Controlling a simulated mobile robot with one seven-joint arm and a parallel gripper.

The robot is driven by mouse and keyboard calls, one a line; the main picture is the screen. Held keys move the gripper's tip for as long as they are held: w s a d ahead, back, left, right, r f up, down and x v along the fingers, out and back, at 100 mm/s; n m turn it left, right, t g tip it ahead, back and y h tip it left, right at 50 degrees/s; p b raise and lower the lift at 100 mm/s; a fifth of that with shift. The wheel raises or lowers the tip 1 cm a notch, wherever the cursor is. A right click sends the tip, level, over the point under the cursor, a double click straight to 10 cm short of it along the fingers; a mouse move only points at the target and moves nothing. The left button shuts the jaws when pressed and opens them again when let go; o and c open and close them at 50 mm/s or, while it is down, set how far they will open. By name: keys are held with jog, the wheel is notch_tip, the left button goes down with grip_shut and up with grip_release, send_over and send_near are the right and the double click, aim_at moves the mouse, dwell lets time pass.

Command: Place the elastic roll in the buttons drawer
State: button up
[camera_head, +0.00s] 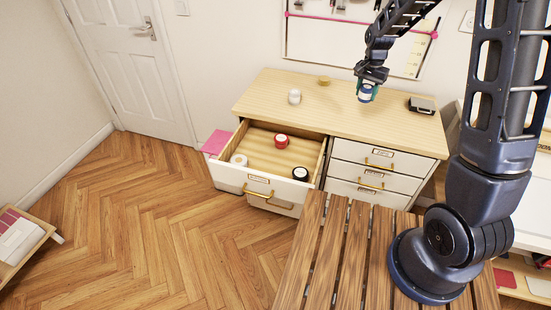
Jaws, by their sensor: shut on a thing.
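My gripper (369,82) is shut on a small blue and white roll (364,94) with a teal edge. It holds the roll above the right part of the wooden dresser top (325,110). Which roll is the elastic one I cannot tell from its look. An upper left drawer (271,187) is pulled open to the left of my gripper and lower. Inside it are a red roll (281,141) at the back, a white roll (239,160) at the left and a black roll (300,174) at the front right. The drawer's label (258,179) is too small to read.
A white spool (294,97), a yellowish roll (324,81) and a dark box-like item (422,105) stand on the dresser top. Closed drawers (365,155) are at the right. A slatted wooden surface (340,250) is in front. The middle of the open drawer is clear.

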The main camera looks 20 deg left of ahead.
jog(key=s+a+f+n, duration=0.2)
jog(key=s+a, duration=0.3)
jog(key=a, duration=0.4)
jog(key=s+a+f+n, duration=0.1)
jog(key=s+a, duration=0.4)
jog(key=a, duration=0.4)
jog(key=n, duration=0.3)
send_over(268, 167)
jog(key=s+d, duration=0.1)
jog(key=s, duration=0.2)
notch_tip(268, 167, down, 4)
notch_tip(268, 167, down, 19)
jog(key=shift+s+d+f, duration=0.1)
jog(key=shift+s+f, duration=0.05)
jog(key=shift+f, duration=0.1)
jog(key=o, duration=1)
notch_tip(268, 167, up, 12)
jog(key=shift+r, duration=0.1)
